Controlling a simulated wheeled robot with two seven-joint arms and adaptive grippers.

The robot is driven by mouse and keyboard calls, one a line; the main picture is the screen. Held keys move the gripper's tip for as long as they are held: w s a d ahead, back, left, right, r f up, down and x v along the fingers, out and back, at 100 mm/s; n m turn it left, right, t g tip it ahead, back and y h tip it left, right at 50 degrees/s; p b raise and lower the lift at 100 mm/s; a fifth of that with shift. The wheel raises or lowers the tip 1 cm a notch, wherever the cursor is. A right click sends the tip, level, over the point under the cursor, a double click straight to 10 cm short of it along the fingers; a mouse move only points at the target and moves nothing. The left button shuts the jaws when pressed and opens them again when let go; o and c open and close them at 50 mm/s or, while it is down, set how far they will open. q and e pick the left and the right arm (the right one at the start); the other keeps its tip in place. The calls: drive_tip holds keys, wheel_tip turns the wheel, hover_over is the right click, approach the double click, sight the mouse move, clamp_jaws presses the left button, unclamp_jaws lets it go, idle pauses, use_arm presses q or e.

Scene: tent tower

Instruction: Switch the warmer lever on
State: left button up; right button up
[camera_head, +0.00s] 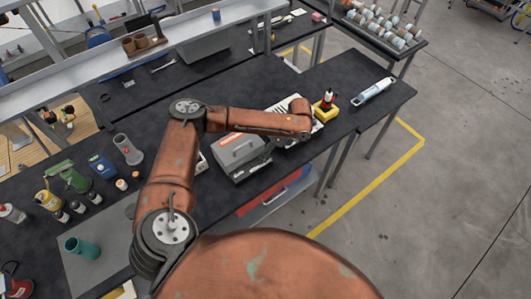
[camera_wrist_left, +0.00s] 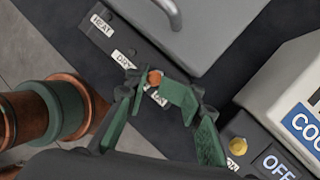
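The warmer is a grey box (camera_head: 238,150) on the dark bench in the head view. Its grey lid (camera_wrist_left: 205,25) and handle fill the top of the left wrist view. A dark strip beside it carries white labels, one reading HEAT. The orange lever knob (camera_wrist_left: 154,76) stands by this strip. My left gripper (camera_wrist_left: 153,84) has its green fingers bent inward, with the tips closed around the knob. My right gripper does not show.
A pale cooler unit (camera_wrist_left: 295,85) with a blue COOL sign, a yellow knob (camera_wrist_left: 238,146) and an OFF label stands right of the warmer. A yellow-based object (camera_head: 325,110) and a pale tool (camera_head: 374,91) lie farther right. Bottles (camera_head: 75,178) crowd the bench's left.

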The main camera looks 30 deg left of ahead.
use_arm(q)
drive_tip(key=shift+a, duration=0.15)
drive_tip(key=shift+c, duration=0.4)
drive_tip(key=shift+w+a+r, duration=0.1)
drive_tip(key=shift+w+r, duration=0.05)
drive_tip(key=p+v, duration=0.3)
drive_tip(key=p, duration=0.1)
drive_tip(key=shift+s+r, duration=0.25)
drive_tip(key=shift+r, duration=0.15)
drive_tip(key=p+v, duration=0.5)
drive_tip(key=shift+s+a+r, duration=0.1)
drive_tip(key=shift+s+r, duration=0.15)
drive_tip(key=shift+s, duration=0.15)
drive_tip(key=shift+p, duration=0.7)
